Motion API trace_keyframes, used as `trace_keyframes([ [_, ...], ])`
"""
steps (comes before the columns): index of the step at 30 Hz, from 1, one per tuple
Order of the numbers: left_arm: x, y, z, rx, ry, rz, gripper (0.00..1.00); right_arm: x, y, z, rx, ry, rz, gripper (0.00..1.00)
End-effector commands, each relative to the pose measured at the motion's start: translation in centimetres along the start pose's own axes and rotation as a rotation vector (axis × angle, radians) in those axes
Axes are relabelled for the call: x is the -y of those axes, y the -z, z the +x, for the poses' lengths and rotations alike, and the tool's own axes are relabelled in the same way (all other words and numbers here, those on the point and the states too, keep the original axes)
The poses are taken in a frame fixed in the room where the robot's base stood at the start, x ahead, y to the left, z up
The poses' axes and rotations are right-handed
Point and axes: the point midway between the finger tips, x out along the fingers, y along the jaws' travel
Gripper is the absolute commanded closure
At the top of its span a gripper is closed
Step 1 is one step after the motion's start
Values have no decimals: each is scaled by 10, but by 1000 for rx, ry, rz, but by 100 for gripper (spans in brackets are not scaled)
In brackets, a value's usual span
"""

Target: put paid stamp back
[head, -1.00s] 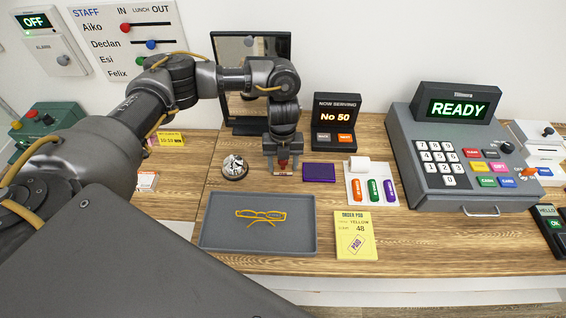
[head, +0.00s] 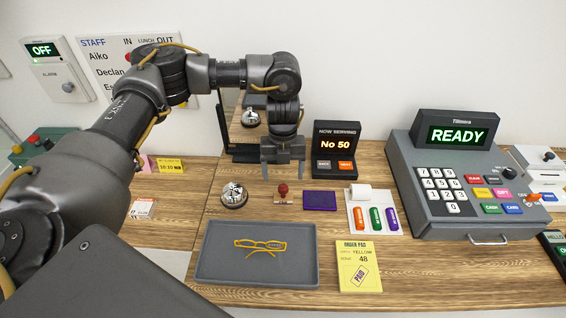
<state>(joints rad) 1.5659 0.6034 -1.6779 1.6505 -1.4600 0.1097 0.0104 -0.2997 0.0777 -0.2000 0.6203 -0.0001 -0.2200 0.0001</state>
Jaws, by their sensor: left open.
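The paid stamp (head: 283,194), with a dark red knob and a pale base, stands upright on the wooden counter, between the silver bell and the purple ink pad (head: 320,200). My left gripper (head: 284,174) is open and empty above and slightly behind the stamp, fingers pointing down, apart from the knob. The yellow order pad (head: 358,262) lies at the front and bears a PAID mark in a box. My right gripper is not in view.
A silver bell (head: 234,195) stands left of the stamp. A grey tray (head: 215,262) with yellow glasses (head: 262,243) lies in front. A now-serving display (head: 336,150), a holder with coloured pens (head: 374,212) and a grey till (head: 455,185) stand to the right.

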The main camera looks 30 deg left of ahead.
Motion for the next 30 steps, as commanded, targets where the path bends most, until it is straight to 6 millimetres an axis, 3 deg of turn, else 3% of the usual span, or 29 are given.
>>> trace_keyframes([
  [3, 0, -1, -19, 4, 1, 2, 23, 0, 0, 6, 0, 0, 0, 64],
  [9, 0, 0, -38, 1, 0, 1, 23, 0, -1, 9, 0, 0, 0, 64],
  [26, 0, 0, -42, -1, 0, 1, 23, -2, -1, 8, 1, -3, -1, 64],
  [30, 0, 2, -54, 0, 0, 1, 23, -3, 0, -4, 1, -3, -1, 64],
])
